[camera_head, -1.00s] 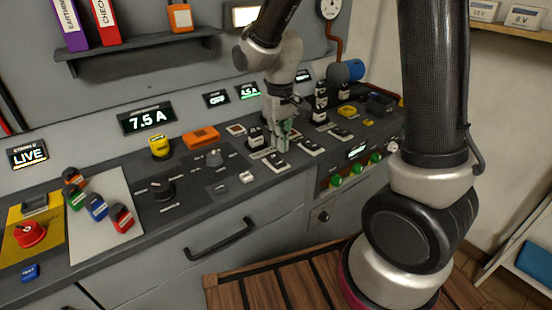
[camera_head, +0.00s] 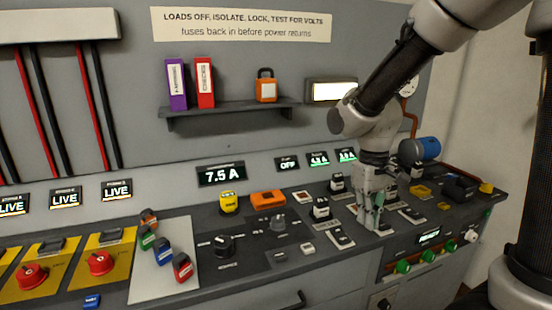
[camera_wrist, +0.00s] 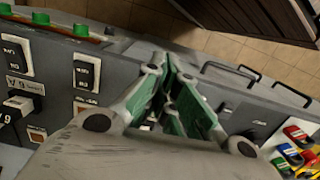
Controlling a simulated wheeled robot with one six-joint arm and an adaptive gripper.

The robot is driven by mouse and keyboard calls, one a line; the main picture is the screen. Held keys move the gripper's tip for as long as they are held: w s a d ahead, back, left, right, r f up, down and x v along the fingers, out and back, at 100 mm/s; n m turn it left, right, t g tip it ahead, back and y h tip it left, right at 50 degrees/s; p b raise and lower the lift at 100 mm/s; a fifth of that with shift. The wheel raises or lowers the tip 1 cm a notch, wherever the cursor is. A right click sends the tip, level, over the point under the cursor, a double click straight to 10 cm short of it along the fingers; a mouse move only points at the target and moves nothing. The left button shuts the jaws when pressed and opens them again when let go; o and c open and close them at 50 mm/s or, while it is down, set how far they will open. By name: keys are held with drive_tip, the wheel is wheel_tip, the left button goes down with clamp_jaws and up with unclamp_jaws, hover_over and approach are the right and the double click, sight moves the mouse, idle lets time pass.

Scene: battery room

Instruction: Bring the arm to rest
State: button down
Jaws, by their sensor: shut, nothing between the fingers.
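My gripper (camera_head: 372,222) points down over the right part of the sloping control desk (camera_head: 200,285), among the black switches and fuse holders. Its green-padded fingers are shut with nothing between them. In the wrist view my gripper (camera_wrist: 165,85) also shows its fingers together, with the desk's front edge and handles beyond. A black fuse holder (camera_head: 320,208) stands to its left, apart from it. I cannot tell exactly how high the fingertips are above the desk. My arm reaches in from the upper right.
A shelf (camera_head: 235,114) holds a purple binder (camera_head: 176,85), a red binder (camera_head: 205,83) and an orange padlock (camera_head: 266,88). Red rotary switches (camera_head: 101,263) and coloured padlocks (camera_head: 163,251) are at the left.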

drive_tip(key=s+d+r+m+t, duration=0.3)
drive_tip(key=s+d+r+t, duration=0.2)
drive_tip(key=s+d+r, duration=0.7)
drive_tip(key=shift+s+r+m, duration=0.4)
drive_tip(key=shift+s+r, duration=0.1)
drive_tip(key=shift+s, duration=0.2)
